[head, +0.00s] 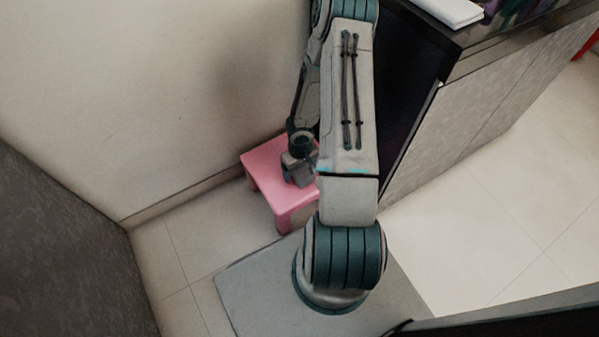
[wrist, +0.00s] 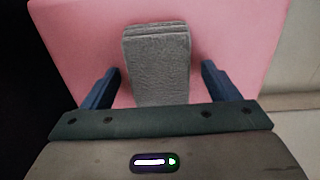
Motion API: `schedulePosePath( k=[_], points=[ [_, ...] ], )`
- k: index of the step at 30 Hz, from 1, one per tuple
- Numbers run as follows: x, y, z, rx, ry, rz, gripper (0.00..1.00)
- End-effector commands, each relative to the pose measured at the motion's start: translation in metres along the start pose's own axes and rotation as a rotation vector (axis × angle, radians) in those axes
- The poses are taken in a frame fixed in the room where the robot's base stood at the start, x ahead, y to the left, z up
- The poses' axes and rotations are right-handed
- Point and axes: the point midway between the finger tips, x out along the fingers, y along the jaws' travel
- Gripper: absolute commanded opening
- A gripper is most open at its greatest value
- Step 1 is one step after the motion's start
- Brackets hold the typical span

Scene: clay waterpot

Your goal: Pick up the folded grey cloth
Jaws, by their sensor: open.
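The folded grey cloth (wrist: 157,60) lies on the pink stool (wrist: 80,30) in the wrist view, with its folded layers showing at the far edge. My gripper (wrist: 160,78) is open, with one dark blue finger on each side of the cloth and a gap to it on both sides. The cloth's near end is hidden behind the gripper body. I cannot tell whether the fingertips touch the stool top. In the head view my gripper (head: 298,178) is over the pink stool (head: 265,168), and my arm and gripper hide the cloth.
A pale wall (head: 130,90) stands behind the stool. A cabinet (head: 480,120) with a dark side stands close on the right, with a white item (head: 450,10) on top. A dark grey block (head: 60,240) is at the left. Tiled floor (head: 500,220) is clear at the right.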

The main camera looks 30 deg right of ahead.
Motion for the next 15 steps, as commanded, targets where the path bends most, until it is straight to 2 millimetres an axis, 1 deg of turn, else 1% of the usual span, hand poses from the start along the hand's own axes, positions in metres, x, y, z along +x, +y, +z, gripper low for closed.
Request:
schedulePosePath(
  k=[2, 5, 6, 7, 8, 15],
  points=[
    [-0.0005, 0.0001, 0.0, 0.0, 0.0, 0.0, 0.82],
    [-0.0005, 0.0001, 0.0, 0.0, 0.0, 0.0, 0.57],
    [-0.0005, 0.0001, 0.0, 0.0, 0.0, 0.0, 0.46],
    [-0.0006, 0.0001, 0.0, 0.0, 0.0, 0.0, 0.37],
    [-0.0006, 0.0001, 0.0, 0.0, 0.0, 0.0, 0.34],
    [-0.0009, 0.0002, -0.0001, 0.0, 0.0, 0.0, 0.34]
  ],
)
